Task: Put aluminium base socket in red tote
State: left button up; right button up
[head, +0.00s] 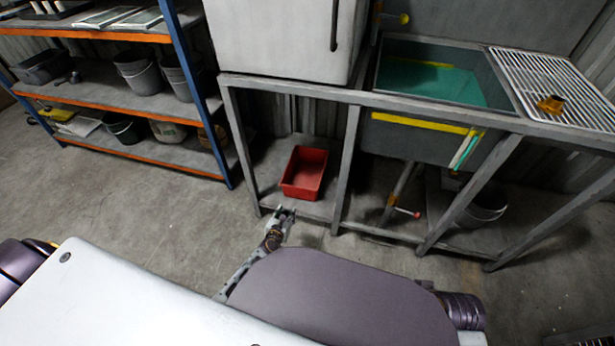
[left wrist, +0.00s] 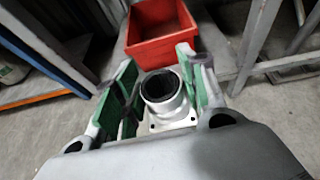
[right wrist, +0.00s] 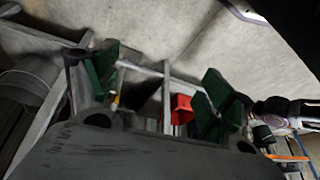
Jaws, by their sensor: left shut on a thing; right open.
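The aluminium base socket (left wrist: 160,92) is a silvery round tube on a square flange with holes. My left gripper (left wrist: 158,88) is shut on it, with green pads on both sides. In the head view my left gripper (head: 284,214) is small and lies just in front of the red tote (head: 304,172). The tote sits under the grey metal frame and its visible floor looks empty. It also shows just beyond the socket in the left wrist view (left wrist: 160,50). My right gripper (right wrist: 155,85) is open and empty; the red tote (right wrist: 181,112) shows far off between its fingers.
Grey frame legs (head: 346,170) stand close on both sides of the tote, with a frame bar above it. A blue and orange shelf rack (head: 190,90) with buckets stands to the left. A sink (head: 440,85) is at right. The floor in front is clear.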

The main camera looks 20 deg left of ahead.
aim_at(309, 172)
jog(key=i+j, duration=0.1)
jog(key=i, duration=0.6)
jog(key=i+j, duration=0.15)
jog(key=i, duration=0.55)
